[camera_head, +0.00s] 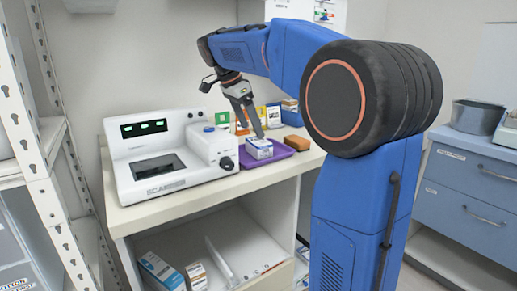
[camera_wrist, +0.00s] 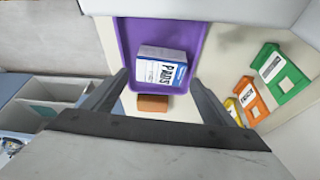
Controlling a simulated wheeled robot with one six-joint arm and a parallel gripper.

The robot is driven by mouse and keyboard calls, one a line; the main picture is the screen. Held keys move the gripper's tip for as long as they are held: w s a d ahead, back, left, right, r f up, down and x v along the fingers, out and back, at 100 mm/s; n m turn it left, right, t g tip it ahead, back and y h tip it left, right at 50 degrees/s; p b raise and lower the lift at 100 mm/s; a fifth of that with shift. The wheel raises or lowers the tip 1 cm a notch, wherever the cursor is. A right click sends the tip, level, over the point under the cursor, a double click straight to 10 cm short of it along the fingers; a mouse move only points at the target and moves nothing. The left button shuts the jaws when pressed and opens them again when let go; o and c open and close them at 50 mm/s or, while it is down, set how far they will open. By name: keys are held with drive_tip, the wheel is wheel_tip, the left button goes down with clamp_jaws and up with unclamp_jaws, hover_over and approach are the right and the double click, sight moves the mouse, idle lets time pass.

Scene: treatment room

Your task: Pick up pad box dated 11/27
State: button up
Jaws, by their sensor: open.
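A white and blue box marked PADS (camera_wrist: 160,68) lies on a purple tray (camera_wrist: 124,45) in the wrist view; its date is too small to read. In the head view the box (camera_head: 259,149) sits on the left part of the tray (camera_head: 282,152), on the counter beside the white machine. My gripper (camera_head: 256,128) is open, points down and is just above the box. In the wrist view its two fingers (camera_wrist: 158,78) stand apart on either side of the box's near end, with nothing held.
A brown block (camera_wrist: 152,103) lies by the tray's edge. Green (camera_wrist: 282,78), orange (camera_wrist: 253,98) and yellow holders stand beside the tray. A white machine (camera_head: 160,165) fills the counter's left side. More boxes (camera_head: 160,271) lie on the shelf below.

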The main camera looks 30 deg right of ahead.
sight(258, 141)
drive_tip(key=shift+x, duration=3.9)
drive_tip(key=shift+w+d+r, duration=0.1)
drive_tip(key=shift+d, duration=0.05)
drive_tip(key=c, duration=0.7)
